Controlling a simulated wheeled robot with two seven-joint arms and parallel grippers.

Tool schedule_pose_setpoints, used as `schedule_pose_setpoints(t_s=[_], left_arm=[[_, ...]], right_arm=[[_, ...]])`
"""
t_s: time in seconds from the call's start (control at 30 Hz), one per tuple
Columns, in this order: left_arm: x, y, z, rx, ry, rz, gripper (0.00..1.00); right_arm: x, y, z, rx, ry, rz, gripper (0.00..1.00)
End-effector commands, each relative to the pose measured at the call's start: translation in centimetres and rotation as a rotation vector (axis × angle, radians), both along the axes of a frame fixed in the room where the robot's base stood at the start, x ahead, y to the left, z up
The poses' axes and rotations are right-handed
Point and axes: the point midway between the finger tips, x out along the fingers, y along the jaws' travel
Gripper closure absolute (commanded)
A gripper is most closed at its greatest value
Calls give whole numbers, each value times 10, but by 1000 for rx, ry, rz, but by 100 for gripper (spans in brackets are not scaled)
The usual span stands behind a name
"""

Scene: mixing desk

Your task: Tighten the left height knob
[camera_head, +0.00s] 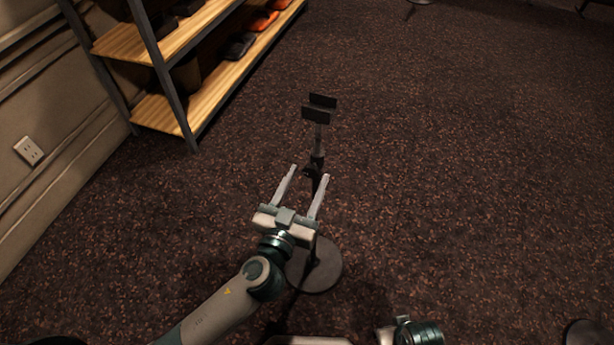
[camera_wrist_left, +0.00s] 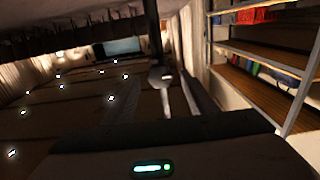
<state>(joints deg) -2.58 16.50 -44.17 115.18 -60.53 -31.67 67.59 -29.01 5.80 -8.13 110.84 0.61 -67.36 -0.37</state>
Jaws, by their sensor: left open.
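A black stand with a round base (camera_head: 318,272), a thin upright pole (camera_head: 319,145) and a flat bracket (camera_head: 320,107) on top stands on the floor. A small dark knob (camera_head: 312,172) sits partway up the pole. My left gripper (camera_head: 308,172) is open, with its two pale fingers pointing at the pole. The knob appears to lie between the fingertips, nearer the right one; contact cannot be told. In the left wrist view, the dark pole (camera_wrist_left: 150,28) rises just ahead of the fingers, with a small greyish knob (camera_wrist_left: 162,78) low on it.
A metal shelf (camera_head: 160,110) with wooden boards and dark and orange items stands at the upper left, along the wall. A socket (camera_head: 28,150) is on the wall. The carpeted floor (camera_head: 470,170) to the right is clear.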

Motion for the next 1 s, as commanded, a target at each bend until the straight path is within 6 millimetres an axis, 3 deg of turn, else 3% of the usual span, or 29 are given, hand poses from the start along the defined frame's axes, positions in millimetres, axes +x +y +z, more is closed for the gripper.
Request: schedule_pose_setpoints(t_s=[0.4,0.43,0.6,1.0], left_arm=[[6,-2,0,0,0,1,49],[6,-2,0,0,0,1,52],[6,-2,0,0,0,1,91],[5,-2,0,33,-11,1,90]], right_arm=[[0,0,-4,1,2,0,100],[-1,0,-4,1,2,0,100],[-1,0,-4,0,3,1,100],[0,0,-3,0,-1,0,100]])
